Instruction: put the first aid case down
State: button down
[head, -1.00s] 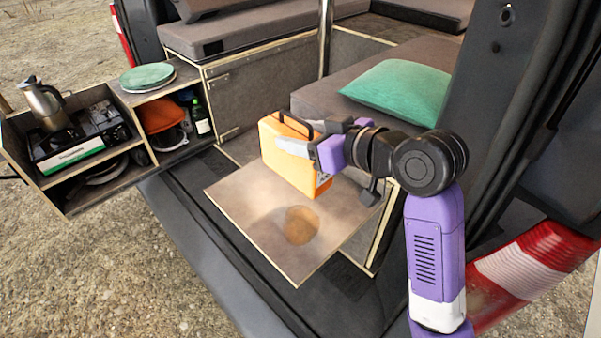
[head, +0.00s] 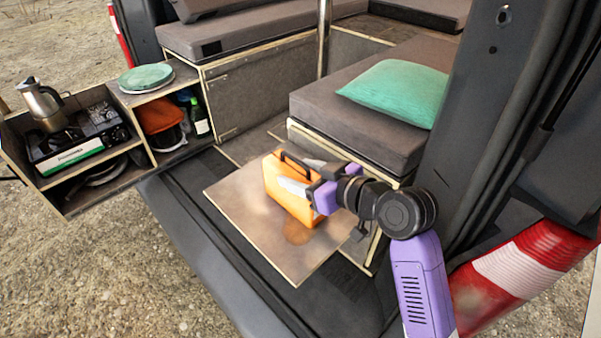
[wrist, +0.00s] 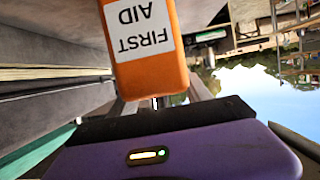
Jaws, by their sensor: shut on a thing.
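The first aid case (head: 290,206) is an orange box with a dark handle on top. It stands upright over the square wooden board (head: 237,203) that juts out at the van's tailgate. Its lower edge is at or just above the board; I cannot tell whether it touches. My gripper (head: 301,178) is shut on the case, with one pale finger across its near face and the other mostly hidden behind it. In the wrist view the case (wrist: 152,82) shows its white FIRST AID label, upside down, between the fingers.
The grey bench cushion (head: 330,110) with a green pillow (head: 398,92) lies behind. A shelf unit with a stove (head: 78,143) stands left. The board's left and front parts are clear.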

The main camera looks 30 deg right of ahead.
jog(key=shift+f, duration=0.1)
jog(key=shift+c, duration=2.4)
grip_release()
jog(key=shift+r, duration=0.2)
jog(key=p+v, duration=0.2)
jog(key=v, duration=1)
jog(key=shift+p, duration=0.35)
jog(key=shift+f, duration=0.1)
